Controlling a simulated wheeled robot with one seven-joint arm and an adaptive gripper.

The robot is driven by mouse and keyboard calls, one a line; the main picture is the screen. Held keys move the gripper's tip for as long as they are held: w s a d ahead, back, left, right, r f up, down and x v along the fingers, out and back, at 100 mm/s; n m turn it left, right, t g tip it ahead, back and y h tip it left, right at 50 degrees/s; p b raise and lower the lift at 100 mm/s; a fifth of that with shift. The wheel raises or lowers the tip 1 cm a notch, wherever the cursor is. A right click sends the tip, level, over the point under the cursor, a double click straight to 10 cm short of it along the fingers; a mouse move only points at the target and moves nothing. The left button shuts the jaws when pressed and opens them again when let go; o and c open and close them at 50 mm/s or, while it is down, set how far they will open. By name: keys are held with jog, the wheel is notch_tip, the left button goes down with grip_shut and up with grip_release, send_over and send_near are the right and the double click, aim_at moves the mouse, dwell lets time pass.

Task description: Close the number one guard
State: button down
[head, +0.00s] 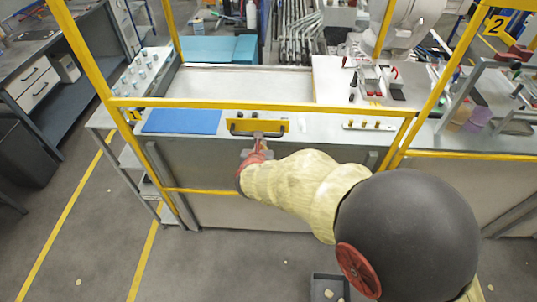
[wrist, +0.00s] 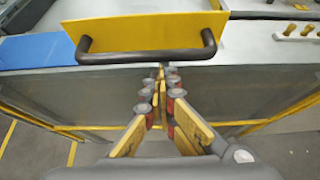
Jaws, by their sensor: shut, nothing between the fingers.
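A yellow plate (head: 272,125) with a dark bar handle (head: 242,133) sits at the front edge of the bench inside the yellow guard frame (head: 150,103). In the wrist view, the plate (wrist: 140,32) and its handle (wrist: 147,57) fill the upper middle. My gripper (head: 259,142) is just in front of the handle, seen from above. In the wrist view, my gripper (wrist: 160,85) has its fingertips together and empty, right below the handle bar. I cannot tell whether they touch it. No number one is readable; a yellow sign with a 2 (head: 495,25) is at upper right.
A blue mat (head: 182,121) lies left of the plate and a row of small knobs (head: 368,125) lies right. A light panel (head: 245,85) spans behind the front yellow bar. A dark bin (head: 328,289) stands on the floor. The floor at left is mostly clear.

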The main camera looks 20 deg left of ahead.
notch_tip(320, 180, up, 36)
jog(key=p, duration=2.1)
jog(key=shift+w+r+p, duration=0.15)
jog(key=shift+r+p, duration=0.05)
jog(key=shift+p, duration=0.15)
jog(key=shift+r, duration=0.1)
